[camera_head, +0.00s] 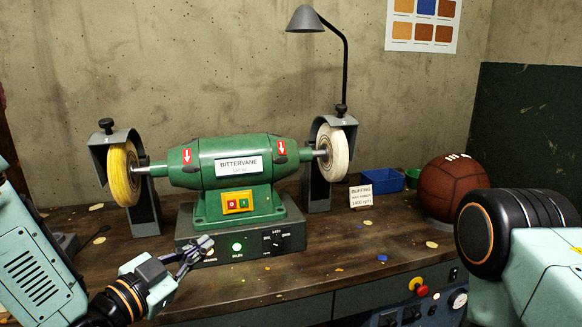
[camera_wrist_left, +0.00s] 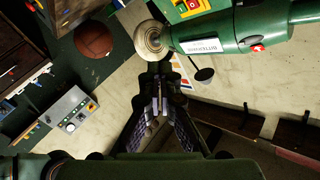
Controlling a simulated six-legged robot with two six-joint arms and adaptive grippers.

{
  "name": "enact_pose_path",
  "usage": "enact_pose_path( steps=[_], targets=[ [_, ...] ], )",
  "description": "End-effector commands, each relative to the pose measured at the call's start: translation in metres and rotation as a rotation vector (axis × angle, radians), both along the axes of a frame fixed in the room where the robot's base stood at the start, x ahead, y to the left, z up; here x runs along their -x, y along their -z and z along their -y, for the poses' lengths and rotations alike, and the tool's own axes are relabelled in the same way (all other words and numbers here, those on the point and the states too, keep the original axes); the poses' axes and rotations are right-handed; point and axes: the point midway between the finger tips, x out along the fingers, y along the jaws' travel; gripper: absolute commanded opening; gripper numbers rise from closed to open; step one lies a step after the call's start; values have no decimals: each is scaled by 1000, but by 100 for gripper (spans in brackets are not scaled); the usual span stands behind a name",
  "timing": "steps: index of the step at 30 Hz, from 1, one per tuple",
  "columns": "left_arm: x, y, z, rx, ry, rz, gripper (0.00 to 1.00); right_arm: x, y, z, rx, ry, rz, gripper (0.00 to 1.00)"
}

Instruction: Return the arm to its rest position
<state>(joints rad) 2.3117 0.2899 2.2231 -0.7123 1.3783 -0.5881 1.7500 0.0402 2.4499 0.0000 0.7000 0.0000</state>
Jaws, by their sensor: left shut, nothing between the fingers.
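My left gripper (camera_head: 197,249) is shut and empty, just in front of the grey base of the green bench grinder (camera_head: 235,165), near its control panel. I cannot tell whether it touches the base. In the left wrist view my left gripper (camera_wrist_left: 158,98) has its fingers together with nothing between them. The grinder shows upside down at the top there (camera_wrist_left: 215,45). My right arm fills the lower right of the head view; its gripper is out of frame.
A brown leather ball (camera_head: 452,186) rests on a grey stand at the right of the wooden bench (camera_head: 340,250). The yellow wheel (camera_head: 122,173) and white wheel (camera_head: 334,150) flank the grinder. A small sign (camera_head: 360,196), a blue bin (camera_head: 377,180) and a lamp (camera_head: 306,18) stand behind.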

Motion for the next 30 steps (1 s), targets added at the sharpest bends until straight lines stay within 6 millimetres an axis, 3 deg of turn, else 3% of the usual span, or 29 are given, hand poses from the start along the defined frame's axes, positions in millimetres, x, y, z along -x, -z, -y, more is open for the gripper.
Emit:
enact_pose_path(
  steps=[4,8,11,16,20,23,27,30],
  targets=[
    [-2,3,0,23,-2,-28,0,0,0,0,0,0,0,48],
    [-3,31,-10,85,-75,-198,0,0,0,0,0,0,0,48],
    [4,59,-17,128,-145,-345,0,0,0,0,0,0,0,48],
    [32,117,-28,179,-266,-590,0,0,0,0,0,0,0,48],
    [76,174,-38,205,-387,-821,0,0,0,0,0,0,0,48],
    [124,218,-45,214,-501,-1015,0,0,0,0,0,0,0,48],
    [203,269,-55,197,-658,-1263,0,0,0,0,0,0,0,48],
    [260,294,-61,157,-753,-1411,0,0,0,0,0,0,0,48]
  ],
)
